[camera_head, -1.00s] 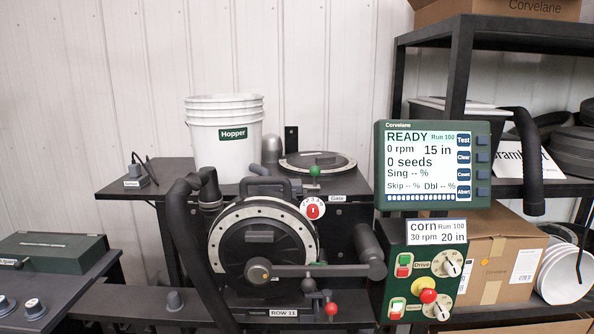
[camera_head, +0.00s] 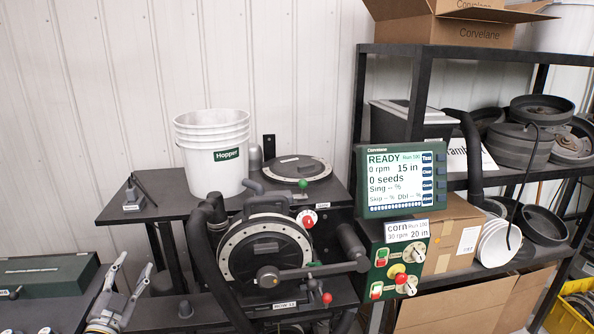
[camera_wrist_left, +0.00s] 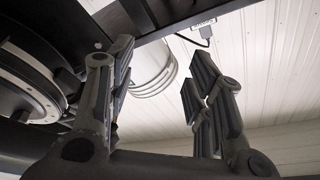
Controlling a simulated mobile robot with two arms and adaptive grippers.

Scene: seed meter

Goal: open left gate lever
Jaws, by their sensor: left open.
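The gate lever has a green knob (camera_head: 303,183) and stands by the front edge of the black table top, above the seed meter's right side. Its shaft is mostly too small to make out. The round seed meter (camera_head: 228,248) hangs in front of the table. My left gripper (camera_head: 135,266) is open and empty at the lower left in the head view, pointing up, well left of and below the green knob. In the left wrist view its two fingers (camera_wrist_left: 158,70) are apart, with the white hopper bucket (camera_wrist_left: 153,72) beyond them. The lever is not recognisable there.
The white hopper (camera_head: 213,155) stands on the table left of the knob. A black hose (camera_head: 207,245) runs down the meter's left side. A red-knobbed lever (camera_head: 327,298) sits lower down. The display (camera_head: 405,181) and control box (camera_head: 400,262) stand right.

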